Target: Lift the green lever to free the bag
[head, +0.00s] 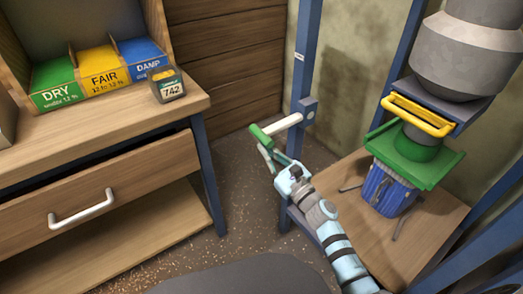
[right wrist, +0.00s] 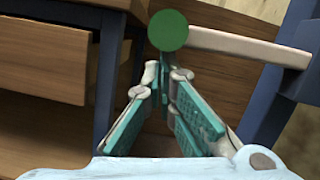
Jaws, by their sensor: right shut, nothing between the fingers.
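The lever is a pale bar (head: 283,124) with a green end (head: 260,135), reaching out to the left from a blue post. In the right wrist view, its green end (right wrist: 168,30) faces the camera and its pale bar (right wrist: 245,46) runs right. My right gripper (head: 265,150) is shut and empty, just below the green end. In the right wrist view, its fingertips (right wrist: 164,72) meet under the green end; I cannot tell whether they touch it. A blue bag (head: 386,192) hangs or stands beneath a green clamp-like piece (head: 432,176) under the grey spout. My left gripper is not in view.
The blue post (head: 301,75) carries the lever. A yellow handle (head: 417,113) sits above the green piece. A wooden platform (head: 432,222) lies beneath the bag. At left, a desk (head: 115,140) holds green, yellow and blue bins and a small device (head: 167,86) reading 742.

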